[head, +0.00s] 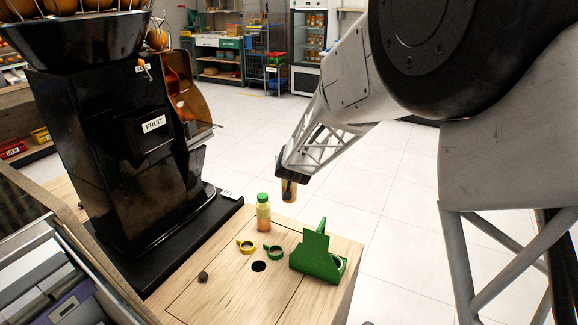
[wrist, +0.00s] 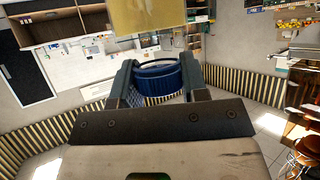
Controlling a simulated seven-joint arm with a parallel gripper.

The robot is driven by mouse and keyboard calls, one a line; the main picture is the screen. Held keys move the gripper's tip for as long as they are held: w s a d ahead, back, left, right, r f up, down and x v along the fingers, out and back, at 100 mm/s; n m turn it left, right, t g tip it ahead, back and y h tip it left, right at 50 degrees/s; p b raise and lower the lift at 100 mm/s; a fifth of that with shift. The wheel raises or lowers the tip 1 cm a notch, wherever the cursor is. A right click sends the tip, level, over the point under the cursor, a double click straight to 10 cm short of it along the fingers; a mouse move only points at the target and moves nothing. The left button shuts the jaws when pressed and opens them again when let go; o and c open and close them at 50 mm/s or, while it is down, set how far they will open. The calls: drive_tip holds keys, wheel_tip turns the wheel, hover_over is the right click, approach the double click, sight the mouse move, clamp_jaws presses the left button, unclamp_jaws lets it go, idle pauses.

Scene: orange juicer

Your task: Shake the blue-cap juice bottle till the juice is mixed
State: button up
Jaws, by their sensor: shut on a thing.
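My gripper (head: 289,187) is shut on the juice bottle (head: 294,183) with the blue cap. It holds the bottle up in the air, past the back of the wooden table in the head view. The bottle looks orange there and its cap is hard to make out. In the wrist view, the blue cap (wrist: 158,82) sits between the two fingers of my gripper (wrist: 160,75). A yellowish shape is cut off by the top edge of that view; I cannot tell what it is.
A green-cap juice bottle (head: 264,213) stands on the table (head: 225,290). Near it are a yellow ring (head: 247,247), a green ring (head: 274,252), a dark cap (head: 203,277) and a green stand (head: 315,255). The black juicer (head: 110,130) stands at left. Floor is open behind.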

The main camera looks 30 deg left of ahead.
drive_tip(key=shift+r, duration=1.25)
drive_tip(key=shift+f, duration=0.1)
drive_tip(key=shift+f, duration=1.7)
drive_tip(key=shift+r, duration=0.15)
drive_tip(key=shift+r, duration=1.65)
drive_tip(key=shift+f, duration=0.1)
drive_tip(key=shift+f, duration=1.65)
drive_tip(key=shift+r, duration=0.1)
